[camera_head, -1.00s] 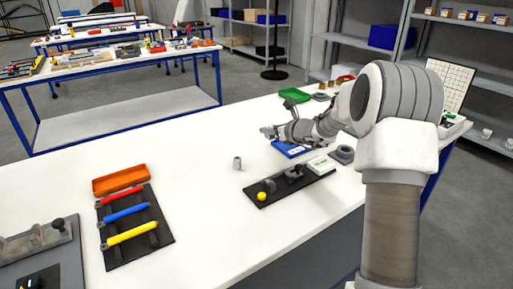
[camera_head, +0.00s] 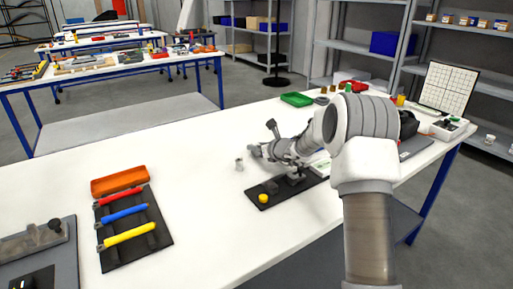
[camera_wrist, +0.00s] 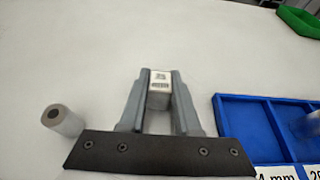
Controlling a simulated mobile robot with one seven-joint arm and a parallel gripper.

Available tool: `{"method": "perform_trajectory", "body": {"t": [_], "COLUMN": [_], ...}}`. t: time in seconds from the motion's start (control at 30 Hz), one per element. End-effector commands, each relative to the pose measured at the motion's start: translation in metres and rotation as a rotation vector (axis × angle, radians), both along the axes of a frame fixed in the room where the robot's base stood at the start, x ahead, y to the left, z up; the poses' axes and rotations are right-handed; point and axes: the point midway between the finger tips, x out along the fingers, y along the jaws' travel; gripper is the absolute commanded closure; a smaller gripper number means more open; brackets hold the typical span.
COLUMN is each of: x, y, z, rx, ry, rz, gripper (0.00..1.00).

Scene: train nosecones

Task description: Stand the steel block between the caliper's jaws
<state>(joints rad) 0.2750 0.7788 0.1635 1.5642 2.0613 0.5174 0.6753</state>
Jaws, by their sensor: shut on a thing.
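In the wrist view my gripper (camera_wrist: 158,100) is shut on the small steel block (camera_wrist: 159,80), which has dark markings on its face. The block sits between the fingertips, over the white table. In the head view my gripper (camera_head: 256,151) is above the table, behind the black board (camera_head: 312,183). A grey fixture (camera_head: 294,178) and a yellow knob (camera_head: 263,198) are on this board; the fixture may be the caliper, but its jaws are too small to make out. The block cannot be made out in the head view.
A grey hollow cylinder (camera_head: 239,164) stands close to my gripper; it is also in the wrist view (camera_wrist: 62,119). A blue compartment tray (camera_wrist: 255,125) lies to the right there. A rack of coloured handles (camera_head: 150,255) lies left. The table's middle left is clear.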

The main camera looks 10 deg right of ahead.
Motion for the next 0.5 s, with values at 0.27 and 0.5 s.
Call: {"method": "perform_trajectory", "body": {"t": [0.27,0.5], "x": [-0.0001,-0.0001], "y": [-0.0002,-0.0002], "z": [-0.0024,-0.0024], "rx": [0.000,0.000], "ry": [0.000,0.000], "rz": [0.000,0.000], "gripper": [0.44,0.39]}}
